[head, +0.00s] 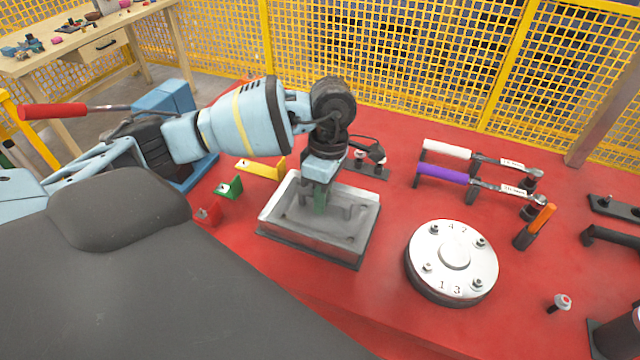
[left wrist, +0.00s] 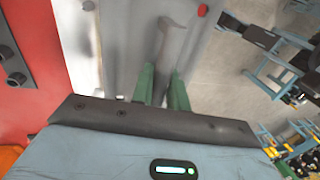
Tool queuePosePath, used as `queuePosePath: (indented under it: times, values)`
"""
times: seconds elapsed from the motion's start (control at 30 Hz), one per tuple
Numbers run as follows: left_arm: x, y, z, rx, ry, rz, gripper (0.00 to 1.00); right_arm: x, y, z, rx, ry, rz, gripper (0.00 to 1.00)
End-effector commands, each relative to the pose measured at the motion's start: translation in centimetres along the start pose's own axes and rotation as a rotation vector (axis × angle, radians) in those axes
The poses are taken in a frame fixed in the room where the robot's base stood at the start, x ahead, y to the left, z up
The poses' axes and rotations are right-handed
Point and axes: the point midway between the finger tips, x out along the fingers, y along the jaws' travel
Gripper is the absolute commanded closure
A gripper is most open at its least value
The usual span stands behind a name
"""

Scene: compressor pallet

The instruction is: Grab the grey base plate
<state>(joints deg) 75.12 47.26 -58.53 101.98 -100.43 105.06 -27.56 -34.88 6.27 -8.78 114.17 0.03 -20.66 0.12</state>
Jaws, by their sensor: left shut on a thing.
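The grey base plate (head: 365,232) is a shallow rectangular tray-like casting with raised ribs inside. It is at the middle of the red table in the head view; whether it touches the table or sits slightly above it is hard to tell. My left gripper (head: 320,205) points down into it, its green fingers shut on a raised grey part in its middle. In the left wrist view the green fingers (left wrist: 163,88) close around a grey rib of the base plate (left wrist: 130,40). The fingertips are partly hidden. My right gripper is not in view.
A round numbered flange (head: 455,253) stands right of the plate on the red table (head: 390,320). Torque wrenches with white (head: 447,149) and purple (head: 442,174) handles lie behind it. Yellow mesh fence (head: 390,60) closes the back.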

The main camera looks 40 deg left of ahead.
Motion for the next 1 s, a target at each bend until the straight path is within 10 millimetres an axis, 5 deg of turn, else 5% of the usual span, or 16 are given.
queuePosePath:
  times: [0.4,1.0]
  values:
    - [0.7,-7.6,4.5,0.005,-0.001,0.0,1.0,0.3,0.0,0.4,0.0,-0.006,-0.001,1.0]
    - [0.8,-9.3,5.5,0.0,-0.001,0.0,1.0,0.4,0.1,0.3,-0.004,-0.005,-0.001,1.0]
